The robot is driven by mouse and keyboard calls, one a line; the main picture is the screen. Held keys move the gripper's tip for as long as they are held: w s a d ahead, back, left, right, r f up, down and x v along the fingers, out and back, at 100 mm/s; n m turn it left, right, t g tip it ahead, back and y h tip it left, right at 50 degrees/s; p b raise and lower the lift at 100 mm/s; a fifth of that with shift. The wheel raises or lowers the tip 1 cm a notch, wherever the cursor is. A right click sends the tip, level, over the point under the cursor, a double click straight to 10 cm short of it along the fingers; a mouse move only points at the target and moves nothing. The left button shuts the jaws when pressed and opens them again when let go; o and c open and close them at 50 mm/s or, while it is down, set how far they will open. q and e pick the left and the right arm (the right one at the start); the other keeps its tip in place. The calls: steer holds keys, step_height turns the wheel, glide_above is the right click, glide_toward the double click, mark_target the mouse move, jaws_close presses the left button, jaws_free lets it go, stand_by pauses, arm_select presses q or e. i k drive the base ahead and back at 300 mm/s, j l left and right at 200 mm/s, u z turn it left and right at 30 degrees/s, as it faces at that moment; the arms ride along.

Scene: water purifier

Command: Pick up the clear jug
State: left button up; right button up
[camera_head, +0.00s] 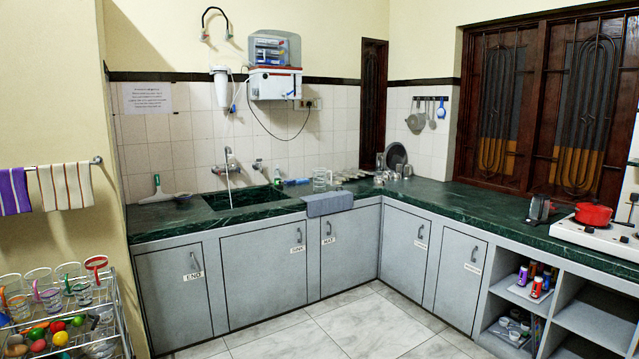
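A clear glass vessel (320,180) that looks like a jug stands upright on the green counter, just right of the sink (240,198). A smaller clear one seems to stand beside it, partly overlapped. Several clear jugs or mugs with coloured handles also stand on the rack at the lower left, one with a red handle (96,263). I cannot tell for sure which one is the task's clear jug. Neither of my grippers shows in this view, and nothing is seen touching the vessels.
The green counter (455,203) runs along two walls above grey cabinets. A water purifier (275,68) is on the wall above. A red pot (593,213) sits on the stove at right. The tiled floor (365,325) is clear.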

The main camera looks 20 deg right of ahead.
mark_target(320, 174)
steer(key=i+l+z, duration=0.6)
steer(key=i, duration=0.2)
steer(key=i+l+z, duration=0.35)
steer(key=i, duration=0.55)
steer(key=i+z, duration=0.3)
steer(key=i, duration=0.65)
steer(key=i+u, duration=0.25)
steer(key=i, duration=0.3)
steer(key=i+l+u, duration=0.2)
steer(key=i, duration=0.3)
steer(key=i+l+u, duration=0.25)
steer(key=i, duration=0.25)
